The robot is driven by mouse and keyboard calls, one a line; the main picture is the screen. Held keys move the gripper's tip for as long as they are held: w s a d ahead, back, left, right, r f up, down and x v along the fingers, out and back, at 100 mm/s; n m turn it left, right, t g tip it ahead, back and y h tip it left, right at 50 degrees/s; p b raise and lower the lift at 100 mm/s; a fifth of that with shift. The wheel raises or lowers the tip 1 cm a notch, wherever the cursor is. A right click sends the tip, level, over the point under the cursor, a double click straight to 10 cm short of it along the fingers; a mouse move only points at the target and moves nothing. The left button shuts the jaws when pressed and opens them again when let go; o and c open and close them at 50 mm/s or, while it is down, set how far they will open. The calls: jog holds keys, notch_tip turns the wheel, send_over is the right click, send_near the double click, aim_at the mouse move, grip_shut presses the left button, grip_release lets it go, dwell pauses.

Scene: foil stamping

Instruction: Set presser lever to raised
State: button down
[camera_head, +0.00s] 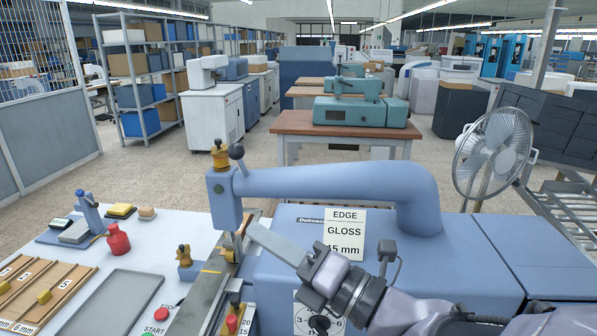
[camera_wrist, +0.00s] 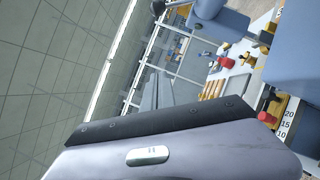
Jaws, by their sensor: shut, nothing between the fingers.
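The blue stamping machine's arm (camera_head: 330,181) ends at the left in an upright head (camera_head: 222,203). A short lever with a dark ball knob (camera_head: 237,152) slants up from the top of this head, beside a brass knob (camera_head: 219,157). A small brownish part (camera_head: 241,224) shows at the head's lower right; I cannot tell which of these is the presser lever. My gripper (camera_head: 252,229) is shut and empty, its long grey fingers pointing up-left with the tips close to the brownish part; contact is unclear. The fingers also show in the wrist view (camera_wrist: 156,90).
A metal bed with a scale (camera_head: 205,296) lies below the head. The white table (camera_head: 150,250) holds a red bottle (camera_head: 117,240), a grey tray (camera_head: 110,303) and a wooden rack (camera_head: 40,285). A label card (camera_head: 344,232) stands behind my gripper; a fan (camera_head: 494,150) is at right.

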aim_at(244, 168)
jog(key=w+d+m+t, duration=0.1)
jog(key=w+d+m+t+h, duration=0.1)
jog(key=d+m, duration=0.1)
jog(key=shift+w+r, duration=0.35)
jog(key=shift+r, duration=0.05)
jog(key=shift+a, duration=0.1)
jog(key=shift+w+d+r+p+x, duration=0.25)
jog(key=shift+w+d+p+x, duration=0.1)
jog(key=shift+p+x, duration=1.85)
jog(key=shift+w+d+r+p+x, duration=0.25)
jog(key=shift+d+p+x, duration=0.1)
jog(key=shift+p+x, duration=1.75)
jog(key=shift+w+d+r+p+x, duration=0.2)
jog(key=shift+w+d+p+x, duration=0.15)
jog(key=shift+p+x, duration=1.85)
jog(key=shift+s+d+r, duration=0.1)
